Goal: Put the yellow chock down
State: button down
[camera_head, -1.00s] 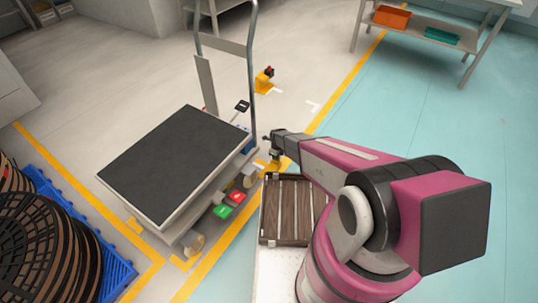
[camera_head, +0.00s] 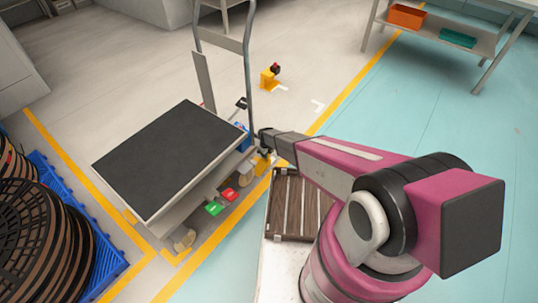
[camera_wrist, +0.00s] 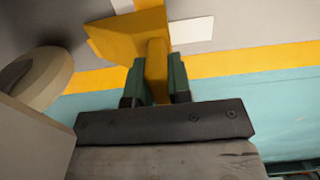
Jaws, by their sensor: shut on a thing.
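My gripper (camera_wrist: 158,88) is shut on the yellow chock (camera_wrist: 118,38), its green fingers on either side of the chock's upright grip. The chock's wider part spreads out beyond the fingers, over or on the pale floor; I cannot tell whether it touches. In the head view my gripper (camera_head: 263,151) is low beside the right side of the cart (camera_head: 140,213), and the chock (camera_head: 262,164) shows small and partly hidden below it. In the wrist view a caster wheel (camera_wrist: 38,75) is to the left of the chock, apart from it.
A second yellow chock (camera_head: 269,79) with a dark and red top stands on the floor beyond the cart handle. Red (camera_head: 229,194) and green (camera_head: 214,208) pedals stick out from the cart. A slatted brown deck (camera_head: 290,210) is near my arm. Blue pallet with reels is at left.

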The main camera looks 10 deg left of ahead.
jog(key=shift+f, duration=0.1)
jog(key=c, duration=1.1)
grip_release()
jog(key=shift+o, duration=0.2)
notch_tip(320, 180, up, 12)
jog(key=s+d+r+n, duration=0.6)
jog(key=d+r+n, duration=0.2)
jog(key=d+r, duration=0.2)
jog(key=s+d+r+n, duration=0.6)
jog(key=d+r+n, duration=0.2)
jog(key=d+r, duration=0.3)
jog(key=s+d+r+n, duration=0.7)
jog(key=d+r, duration=0.4)
jog(key=r, duration=0.4)
jog(key=shift+n, duration=0.5)
